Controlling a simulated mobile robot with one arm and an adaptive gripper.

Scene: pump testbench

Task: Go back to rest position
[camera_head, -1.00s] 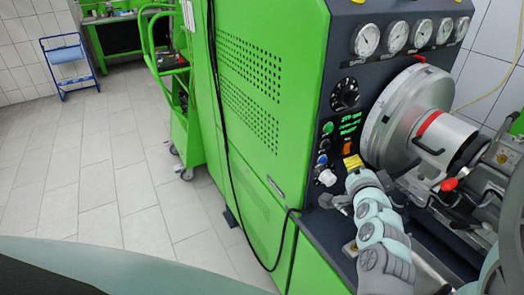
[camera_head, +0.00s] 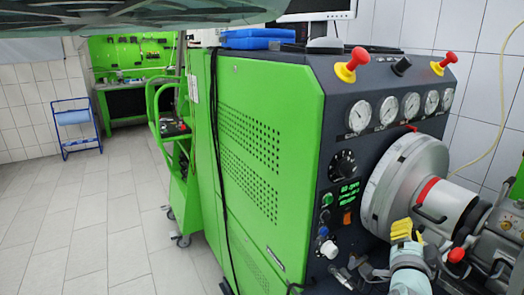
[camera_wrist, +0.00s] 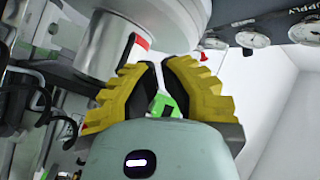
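My gripper (camera_head: 403,230) has yellow ribbed fingers and shows low at the right in the head view, in front of the testbench, left of the silver cylinder. In the wrist view my gripper (camera_wrist: 160,65) has its fingers drawn close together, with a narrow gap at the tips and nothing held between them. The green patch seen past the fingers looks like background. The white knob (camera_head: 329,249) on the bench's control panel is left of my gripper and apart from it.
The green testbench (camera_head: 265,140) carries a big metal disc (camera_head: 390,195), gauges (camera_head: 384,112) and red-topped buttons (camera_head: 352,64). A blue box (camera_head: 258,38) lies on top. A green trolley (camera_head: 180,190) and a blue rack (camera_head: 72,125) stand left. The tiled floor (camera_head: 70,220) there is clear.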

